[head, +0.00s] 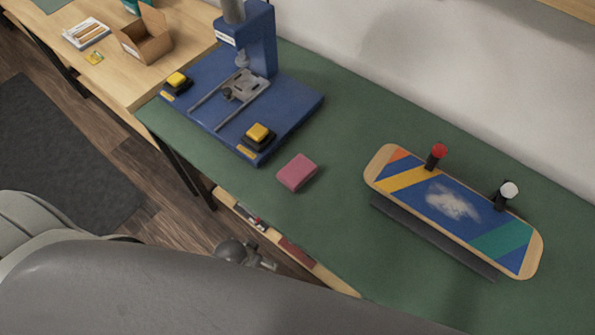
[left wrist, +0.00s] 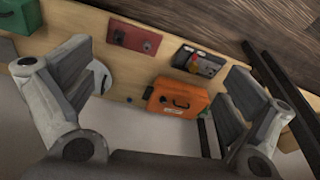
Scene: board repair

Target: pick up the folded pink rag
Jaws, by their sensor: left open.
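The folded pink rag (head: 297,172) lies as a small thick block on the green bench top (head: 330,120), close to its front edge and right of the blue press. Nothing touches it. My left gripper (head: 250,254) shows small in the head view, beyond the bench's front edge and below left of the rag, partly hidden by my own body. In the left wrist view its two grey fingers (left wrist: 160,95) stand wide apart with nothing held between them. The rag does not show in that view. My right gripper is in neither view.
The blue press (head: 262,50) with yellow buttons stands left of the rag. A striped board (head: 455,205) with red and white knobs sits on the right. Green surface around the rag is clear. Below is a shelf with an orange toolbox (left wrist: 178,98) and a red item (left wrist: 134,37).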

